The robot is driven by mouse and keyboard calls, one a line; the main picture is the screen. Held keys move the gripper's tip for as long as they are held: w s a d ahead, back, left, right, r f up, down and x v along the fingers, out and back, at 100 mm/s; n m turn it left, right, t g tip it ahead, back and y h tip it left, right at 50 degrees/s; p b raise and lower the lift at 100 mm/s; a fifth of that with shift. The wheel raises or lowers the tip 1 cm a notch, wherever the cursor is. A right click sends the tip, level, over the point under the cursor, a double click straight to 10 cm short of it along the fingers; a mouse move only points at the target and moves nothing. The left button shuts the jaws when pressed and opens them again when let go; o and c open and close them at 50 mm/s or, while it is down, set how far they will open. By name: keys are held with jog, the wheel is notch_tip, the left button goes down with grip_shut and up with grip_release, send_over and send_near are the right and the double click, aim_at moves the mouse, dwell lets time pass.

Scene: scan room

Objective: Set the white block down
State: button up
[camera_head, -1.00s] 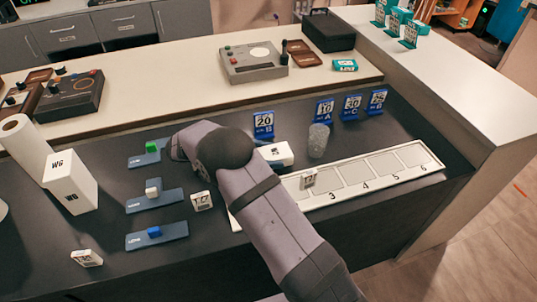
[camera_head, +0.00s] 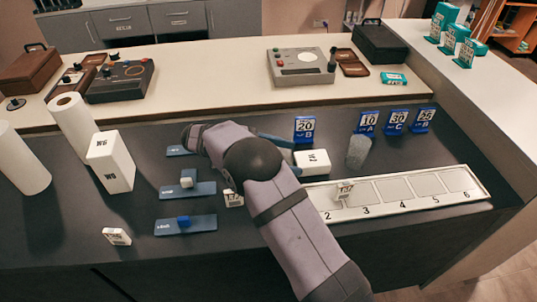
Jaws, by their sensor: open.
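A blue block (camera_head: 183,220) rests on the nearest blue pad (camera_head: 200,228). The farthest blue pad (camera_head: 175,151) shows only its left part; my arm's end covers the rest. I see nothing held.
Right are a white box (camera_head: 313,161), a clear cup (camera_head: 358,152), blue number signs (camera_head: 397,121) and a numbered tray (camera_head: 452,200). Dark counter shows between.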

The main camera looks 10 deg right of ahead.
jog(key=shift+b+v, duration=0.4)
jog(key=shift+v, duration=2.65)
